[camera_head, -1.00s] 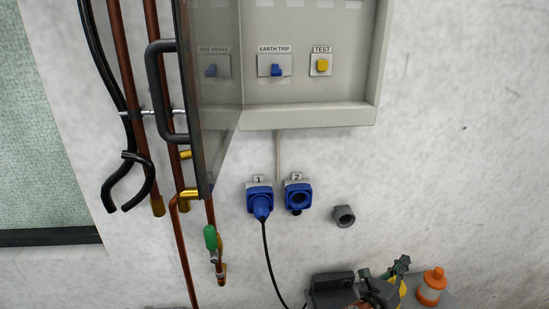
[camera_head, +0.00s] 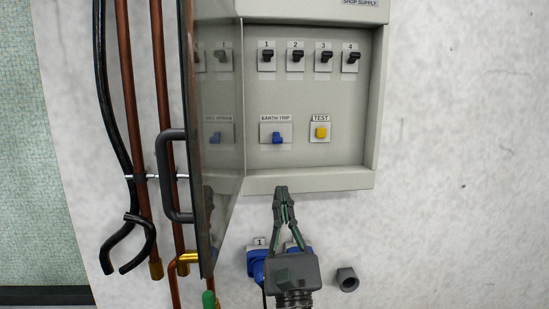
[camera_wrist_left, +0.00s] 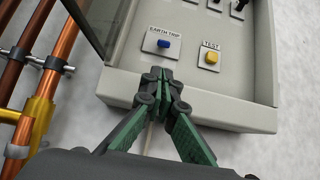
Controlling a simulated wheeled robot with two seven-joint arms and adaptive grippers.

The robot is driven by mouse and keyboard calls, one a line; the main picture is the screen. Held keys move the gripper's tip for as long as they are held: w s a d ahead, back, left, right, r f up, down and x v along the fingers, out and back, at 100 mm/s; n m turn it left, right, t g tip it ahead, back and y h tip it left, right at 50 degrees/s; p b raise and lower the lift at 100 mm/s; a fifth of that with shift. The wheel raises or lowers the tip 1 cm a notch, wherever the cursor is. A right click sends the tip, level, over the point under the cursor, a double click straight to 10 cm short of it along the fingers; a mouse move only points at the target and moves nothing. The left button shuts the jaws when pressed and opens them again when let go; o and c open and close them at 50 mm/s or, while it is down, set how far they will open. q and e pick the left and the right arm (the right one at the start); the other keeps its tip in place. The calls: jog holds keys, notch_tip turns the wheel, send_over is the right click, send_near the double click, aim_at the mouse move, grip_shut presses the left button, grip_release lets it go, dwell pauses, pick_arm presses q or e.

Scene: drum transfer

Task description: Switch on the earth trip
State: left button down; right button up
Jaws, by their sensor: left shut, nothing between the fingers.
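The blue earth trip switch (camera_head: 277,138) sits on its labelled plate inside the open wall cabinet (camera_head: 310,182). In the left wrist view the same blue switch (camera_wrist_left: 163,43) is ahead of my fingertips. My left gripper (camera_head: 281,190) is shut and empty, with its tips pointing up at the cabinet's lower edge, below the switch and apart from it. In the left wrist view the gripper (camera_wrist_left: 157,76) shows its tips together in front of the lower edge. The switch's lever appears to hang down. My right gripper is not in view.
The yellow test button (camera_head: 321,132) is right of the switch. Several black breakers (camera_head: 296,56) are above. The glass door (camera_head: 222,110) stands open on the left with a black handle (camera_head: 168,175). Copper pipes (camera_head: 133,100) run further left. Blue sockets (camera_head: 257,262) are below.

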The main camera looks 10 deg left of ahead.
aim_at(278, 173)
pick_arm(q)
jog(key=p+x, duration=0.2)
jog(key=x, duration=0.7)
jog(key=shift+d, duration=0.1)
jog(key=shift+w+r+p, duration=0.3)
jog(key=shift+w+p, duration=0.05)
jog(key=shift+w, duration=0.05)
